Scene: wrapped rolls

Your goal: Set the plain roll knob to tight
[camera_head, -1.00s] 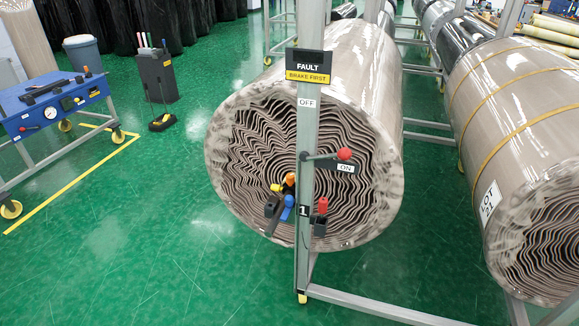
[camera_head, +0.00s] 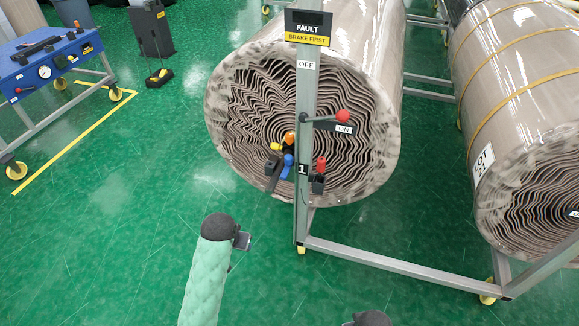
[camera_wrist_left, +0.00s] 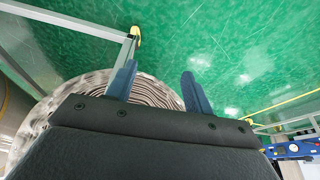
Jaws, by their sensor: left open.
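The plain roll (camera_head: 235,110), grey-brown with no bands, stands behind a metal post (camera_head: 302,215) at the centre of the head view. On the post are a red ball-ended lever (camera_head: 342,116) beside the ON label, an OFF label above, and small orange, yellow, blue and red handles (camera_head: 289,160) around a tag "1". Which of these is the roll's knob I cannot tell. My left gripper (camera_head: 241,250) is low in front of the post, apart from it. In the left wrist view it (camera_wrist_left: 157,84) is open and empty. My right arm's dark end (camera_head: 372,318) barely shows at the bottom edge.
A banded roll (camera_head: 515,85) lies at right. A frame rail (camera_head: 390,268) runs along the floor. A blue cart (camera_head: 45,62) stands at left. The green floor between is clear.

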